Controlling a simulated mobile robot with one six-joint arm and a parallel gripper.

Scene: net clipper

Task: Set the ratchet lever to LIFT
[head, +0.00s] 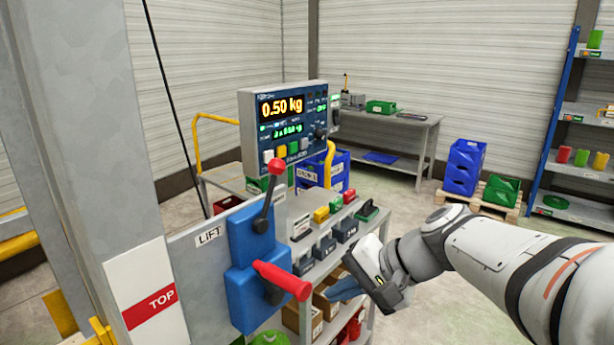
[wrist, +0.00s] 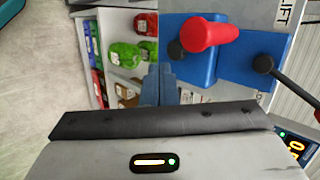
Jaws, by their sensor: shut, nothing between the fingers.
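A blue housing (head: 250,235) is fixed to a grey plate, with a white LIFT label (head: 208,236) left of its upper part. A black lever (head: 266,205) with a red knob (head: 276,166) points up and slightly right from the upper housing. A red handle (head: 283,278) sticks out from the lower housing toward the right. Both also show in the wrist view, the red handle (wrist: 210,33) at top and the black lever (wrist: 290,82) at right. My gripper (head: 347,287) is shut and empty, right of the red handle and apart from it. Which one is the ratchet lever is not marked.
A display box (head: 287,125) reading 0.50 kg stands above and behind the lever. A shelf cart (head: 325,250) with weights and coloured blocks stands just behind the housing. A grey post (head: 90,120) stands at left. Open floor lies at right, before the blue crates (head: 463,167).

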